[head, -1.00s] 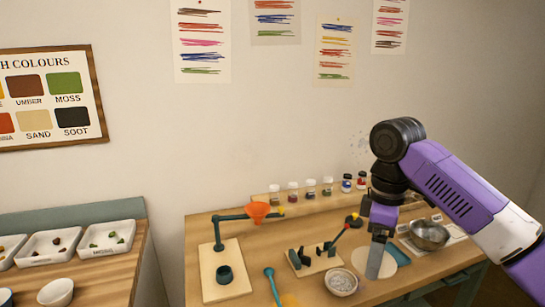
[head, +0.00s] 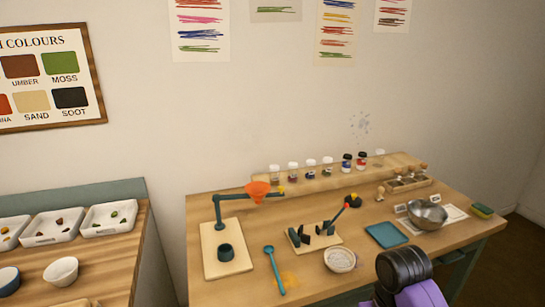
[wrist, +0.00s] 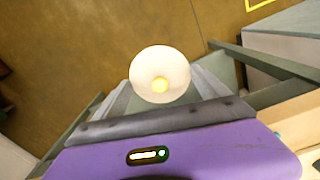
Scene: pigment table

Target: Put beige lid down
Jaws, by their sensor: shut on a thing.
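In the wrist view my gripper (wrist: 161,98) is shut on a round, pale beige piece with a small yellow spot near its middle, which I take to be the beige lid (wrist: 150,60). The lid sits between the two grey fingers, with brown floor behind it. In the head view only part of my arm shows at the bottom edge; the gripper and the lid are out of that view.
The wooden table (head: 215,290) holds a teal square (head: 386,235), a metal bowl (head: 427,214), a speckled white bowl (head: 340,260), a teal spoon (head: 274,268) and an orange funnel on a stand (head: 257,192). Bare wood lies around the teal square.

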